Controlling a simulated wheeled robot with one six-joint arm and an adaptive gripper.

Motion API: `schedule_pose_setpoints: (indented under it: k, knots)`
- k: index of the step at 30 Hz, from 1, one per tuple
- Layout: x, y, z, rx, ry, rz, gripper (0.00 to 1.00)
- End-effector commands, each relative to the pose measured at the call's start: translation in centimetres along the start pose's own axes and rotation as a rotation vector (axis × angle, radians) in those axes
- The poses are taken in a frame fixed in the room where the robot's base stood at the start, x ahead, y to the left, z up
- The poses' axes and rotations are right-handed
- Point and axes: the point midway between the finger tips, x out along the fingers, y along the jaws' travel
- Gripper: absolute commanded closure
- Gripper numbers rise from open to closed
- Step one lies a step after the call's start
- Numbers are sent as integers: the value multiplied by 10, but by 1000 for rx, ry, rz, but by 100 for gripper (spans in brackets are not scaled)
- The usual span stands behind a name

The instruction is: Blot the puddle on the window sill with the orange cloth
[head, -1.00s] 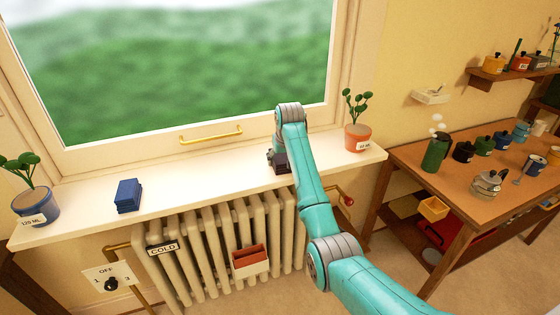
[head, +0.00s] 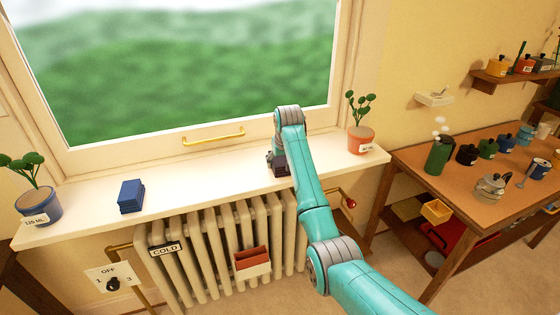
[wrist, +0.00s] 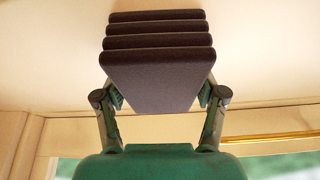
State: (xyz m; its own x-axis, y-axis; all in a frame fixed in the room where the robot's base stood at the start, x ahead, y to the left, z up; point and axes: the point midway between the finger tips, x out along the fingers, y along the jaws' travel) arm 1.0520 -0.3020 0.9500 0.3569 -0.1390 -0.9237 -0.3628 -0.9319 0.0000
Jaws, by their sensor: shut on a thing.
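My gripper (wrist: 160,98) is shut on a dark, nearly black-brown folded cloth (wrist: 158,72), a stack of several flat layers, in the wrist view. In the head view the dark cloth (head: 279,164) is at the sill, right of the window handle, partly hidden by my arm. I cannot tell whether it touches the sill. The pale window sill (head: 185,184) runs below the window. No puddle can be made out on its visible parts. A blue folded cloth (head: 131,196) lies on the sill at the left.
A blue pot with a plant (head: 38,206) stands at the sill's left end, an orange pot with a plant (head: 360,140) at its right end. A radiator (head: 200,250) with a red-and-white holder (head: 252,262) is below. A wooden table (head: 440,190) stands right.

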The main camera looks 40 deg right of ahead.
Motion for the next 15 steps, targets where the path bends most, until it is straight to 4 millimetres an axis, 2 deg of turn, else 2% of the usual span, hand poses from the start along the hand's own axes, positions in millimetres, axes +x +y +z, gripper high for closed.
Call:
schedule_pose_setpoints:
  k: [15]
  knots:
    - [-28,0,-12,0,2,0,66]
